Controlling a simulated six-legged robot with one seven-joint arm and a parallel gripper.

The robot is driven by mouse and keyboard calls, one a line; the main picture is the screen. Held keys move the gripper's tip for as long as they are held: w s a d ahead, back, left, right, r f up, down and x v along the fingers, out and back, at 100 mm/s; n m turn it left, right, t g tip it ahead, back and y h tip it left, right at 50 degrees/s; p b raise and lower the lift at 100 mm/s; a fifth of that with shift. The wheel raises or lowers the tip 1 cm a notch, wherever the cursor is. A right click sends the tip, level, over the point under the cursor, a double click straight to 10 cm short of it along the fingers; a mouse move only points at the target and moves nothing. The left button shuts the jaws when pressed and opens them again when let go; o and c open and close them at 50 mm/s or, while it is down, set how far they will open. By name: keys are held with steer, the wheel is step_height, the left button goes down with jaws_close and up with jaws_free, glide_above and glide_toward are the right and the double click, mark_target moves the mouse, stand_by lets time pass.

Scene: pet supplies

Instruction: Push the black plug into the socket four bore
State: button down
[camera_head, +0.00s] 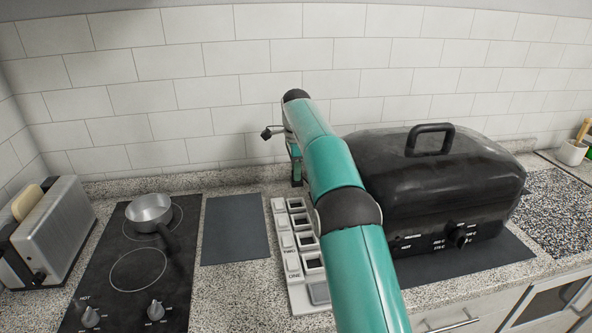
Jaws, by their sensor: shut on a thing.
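The socket strip (297,292) is a pale board on the counter, with a row of dark square sockets and pale switches beside them. Labels reading ONE and TWO show at its near end. The socket at the far end (296,204) fits the count for four, though its label is not readable. My gripper (297,178) points down above and behind the far end of the strip, partly hidden by my teal arm. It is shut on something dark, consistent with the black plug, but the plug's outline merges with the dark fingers. I cannot tell whether it touches the strip.
A large black grill (440,185) stands close on the right of my arm. A dark mat (235,229) lies left of the strip. Further left are a hob (137,270) with a steel pan (149,212) and a toaster (52,235). A tiled wall rises behind.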

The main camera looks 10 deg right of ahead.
mark_target(296, 186)
steer(key=shift+w+f, duration=0.25)
steer(key=shift+f, duration=0.35)
steer(key=shift+s+f, duration=0.2)
steer(key=shift+f, duration=0.3)
steer(key=shift+w+f, duration=0.1)
steer(key=shift+f, duration=1.9)
steer(key=shift+f, duration=1.6)
